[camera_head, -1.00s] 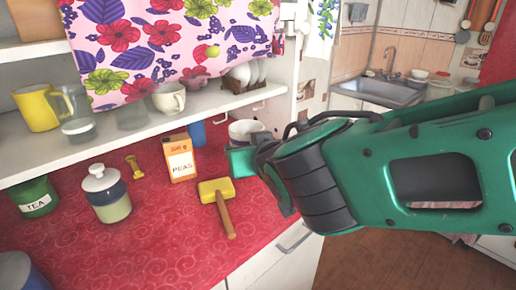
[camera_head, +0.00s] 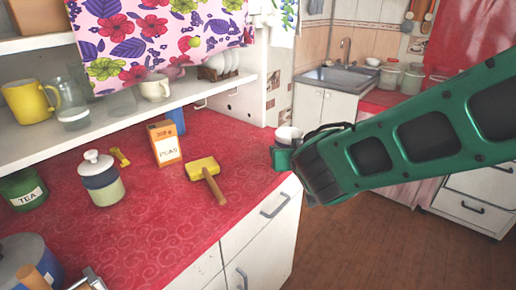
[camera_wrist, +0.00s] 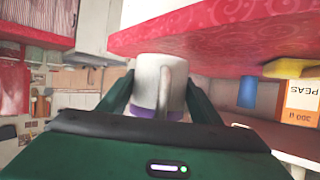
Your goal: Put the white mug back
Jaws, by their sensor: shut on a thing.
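The white mug (camera_head: 288,133) is in my gripper (camera_head: 284,152), at the right end of the red counter in the head view. In the wrist view, the white mug (camera_wrist: 160,72) sits between the two fingers of my gripper (camera_wrist: 160,104), its handle facing the camera. A purple band shows on the mug's lower part in that picture. The fingers are shut on its sides. In the head view my gripper hides the mug's lower part. I cannot tell whether the mug touches the counter edge.
A red counter (camera_head: 130,240) holds a peas box (camera_head: 165,145), a yellow mallet (camera_head: 203,168), a lidded jar (camera_head: 102,180) and a tea tin (camera_head: 22,190). A white shelf (camera_head: 105,112) above carries a cream cup (camera_head: 155,88), a yellow mug (camera_head: 28,101) and glasses. Open floor (camera_head: 345,245) lies right.

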